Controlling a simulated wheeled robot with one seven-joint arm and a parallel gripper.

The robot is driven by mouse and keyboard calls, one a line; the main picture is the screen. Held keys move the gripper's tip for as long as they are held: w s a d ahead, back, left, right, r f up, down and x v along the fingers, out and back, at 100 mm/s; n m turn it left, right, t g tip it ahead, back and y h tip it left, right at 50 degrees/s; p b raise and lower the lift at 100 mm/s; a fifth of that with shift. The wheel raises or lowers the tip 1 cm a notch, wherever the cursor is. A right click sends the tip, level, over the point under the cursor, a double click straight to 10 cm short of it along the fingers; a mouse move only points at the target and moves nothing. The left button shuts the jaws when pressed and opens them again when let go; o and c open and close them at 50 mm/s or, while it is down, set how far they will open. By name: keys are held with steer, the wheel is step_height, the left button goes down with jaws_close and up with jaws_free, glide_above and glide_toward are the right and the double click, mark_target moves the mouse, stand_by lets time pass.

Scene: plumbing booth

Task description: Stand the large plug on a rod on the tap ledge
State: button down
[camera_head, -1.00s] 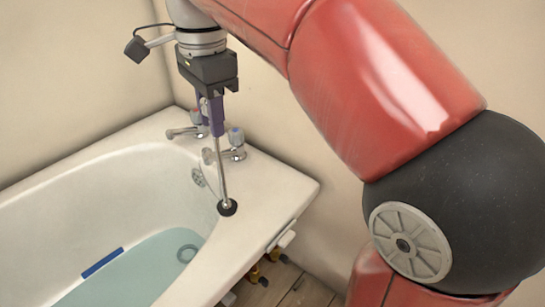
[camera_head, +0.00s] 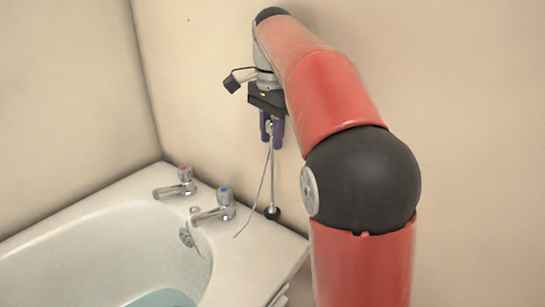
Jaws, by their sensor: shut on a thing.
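My gripper (camera_head: 271,140), with purple fingers, is shut on the upper end of the large plug's upright rod. The plug (camera_head: 272,213) is a black disc at the rod's lower end. It appears over the tap ledge (camera_head: 245,240) near the wall, just right of the blue-topped tap (camera_head: 222,203). I cannot tell whether its underside touches the ledge. A thin, curved grey strand (camera_head: 258,200) hangs from the gripper beside the rod, its lower end free near the front of the ledge.
A red-topped tap (camera_head: 181,182) stands farther left on the ledge. The white bath (camera_head: 95,235) holds bluish water (camera_head: 165,298). The cream wall (camera_head: 215,90) rises close behind the ledge. The right end of the ledge is clear.

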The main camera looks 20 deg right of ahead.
mark_target(272, 172)
step_height(272, 172, down, 7)
steer(key=b, duration=0.1)
steer(key=shift+d+b, duration=0.15)
steer(key=shift+b, duration=0.25)
steer(key=shift+w+f, duration=0.1)
steer(key=c, duration=1.1)
jaws_free()
steer(key=shift+f, duration=0.1)
